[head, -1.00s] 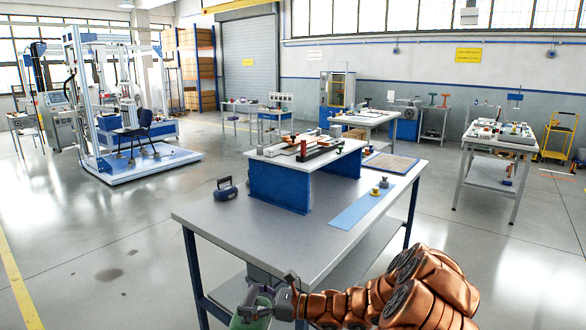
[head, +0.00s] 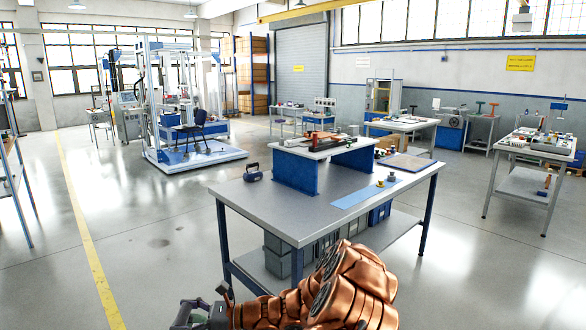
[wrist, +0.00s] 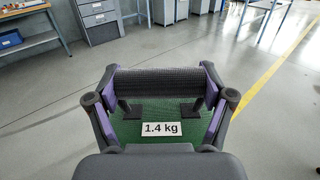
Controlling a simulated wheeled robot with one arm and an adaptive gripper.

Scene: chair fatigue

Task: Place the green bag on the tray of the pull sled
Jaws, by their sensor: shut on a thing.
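My gripper (wrist: 160,108) is shut on the green bag (wrist: 126,130), which carries a white "1.4 kg" label, in the wrist view. The purple-padded fingers stand on both sides of the bag, and a dark ribbed bar crosses above it. In the head view my gripper (head: 198,314) is at the bottom edge, low in front of the workbench, and the bag is mostly cut off. A device with red and black parts (head: 322,140) sits on a raised blue-sided stand on the workbench. I cannot tell whether it is the pull sled, and no tray is clear.
The grey workbench (head: 262,207) has blue legs and grey boxes on its lower shelf. Open floor with a yellow line (head: 90,235) lies left. Another bench (head: 525,184) stands right.

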